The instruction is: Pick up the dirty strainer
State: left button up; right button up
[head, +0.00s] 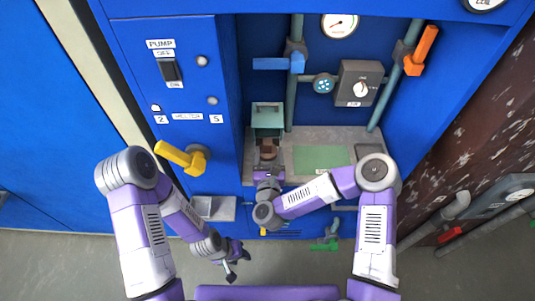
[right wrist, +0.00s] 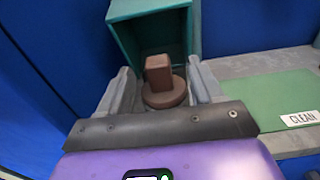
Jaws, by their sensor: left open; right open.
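A brown strainer with a round base and a blocky upright handle (right wrist: 159,72) stands at the front of a teal open-fronted box. In the head view the strainer (head: 268,151) is small and partly covered by my gripper. My right gripper (head: 268,162) is open, with its grey fingers on either side of the strainer in the right wrist view; I cannot tell whether they touch it. My left gripper (head: 238,266) is open and empty, low in front of the blue cabinet.
The teal box (head: 267,115) stands on a grey shelf (head: 363,139). A green mat (head: 320,157) labelled CLEAN lies to the right. A blue-handled pipe (head: 284,64), a grey switch box (head: 359,84) and a yellow lever (head: 178,155) stick out nearby.

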aim_at(267, 147)
jog(key=w, duration=0.1)
jog(key=w+b, duration=0.1)
jog(key=w, duration=0.3)
jog(key=shift+w+a+f, duration=0.2)
jog(key=shift+w+f, duration=0.05)
jog(key=shift+f, duration=0.05)
grip_shut()
